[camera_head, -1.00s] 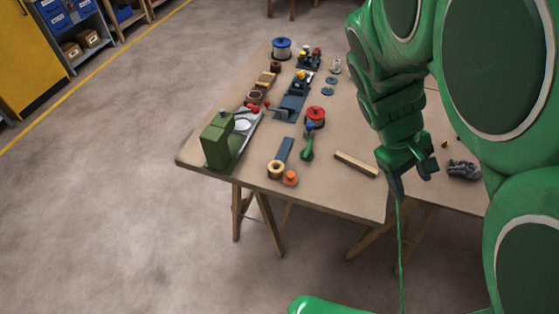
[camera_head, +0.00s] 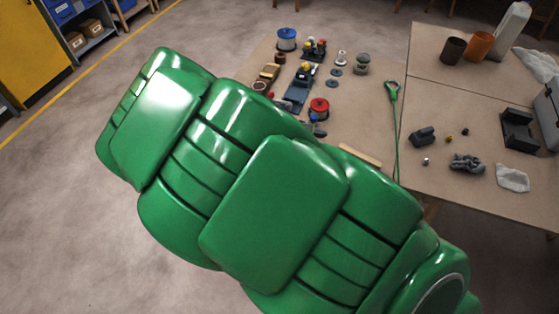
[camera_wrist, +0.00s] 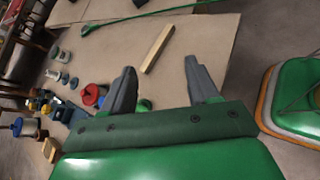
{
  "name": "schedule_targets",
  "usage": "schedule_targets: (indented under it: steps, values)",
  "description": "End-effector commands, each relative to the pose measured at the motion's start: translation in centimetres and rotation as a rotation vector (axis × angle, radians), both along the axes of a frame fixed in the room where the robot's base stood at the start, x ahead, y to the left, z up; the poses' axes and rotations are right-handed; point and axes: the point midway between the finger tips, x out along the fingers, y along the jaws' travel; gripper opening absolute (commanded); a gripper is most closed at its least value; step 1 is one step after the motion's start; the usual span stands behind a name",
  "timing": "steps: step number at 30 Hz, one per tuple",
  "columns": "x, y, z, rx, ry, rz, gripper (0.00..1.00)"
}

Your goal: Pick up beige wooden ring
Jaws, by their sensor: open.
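The beige wooden ring does not show in either view now. A second ago it lay near the front left edge of the table (camera_head: 345,125), beside an orange piece, and my arm now covers that area in the head view. My gripper (camera_wrist: 160,68) shows in the wrist view with its two dark fingers spread apart and nothing between them. A long wooden bar (camera_wrist: 157,48) lies on the table beyond the fingertips. The gripper's fingers do not show in the head view.
A red spool (camera_wrist: 93,95) sits left of the gripper, with a blue spool (camera_wrist: 23,127) farther left. The blue spool also shows in the head view (camera_head: 287,38). Cups (camera_head: 453,50) and small dark parts stand on the right-hand table. Stacked green and orange seats (camera_wrist: 290,100) stand at right.

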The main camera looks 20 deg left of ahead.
Motion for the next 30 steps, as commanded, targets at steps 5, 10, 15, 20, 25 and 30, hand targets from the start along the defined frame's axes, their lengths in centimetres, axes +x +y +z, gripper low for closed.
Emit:
schedule_targets:
  steps: [5,10,15,20,25,30]
  values:
    - [-1.2,5.6,-3.2,-0.113,0.028,0.205,0.6]
    - [-3.2,10.6,-6.3,-0.216,0.055,0.394,0.6]
    - [-5.3,14.1,-8.9,-0.295,0.074,0.538,0.6]
    - [-6.4,15.6,-10.1,-0.331,0.082,0.603,0.6]
    - [-6.0,15.6,-10.5,-0.338,0.084,0.613,0.6]
    - [-4.8,14.9,-11.0,-0.339,0.084,0.61,0.6]
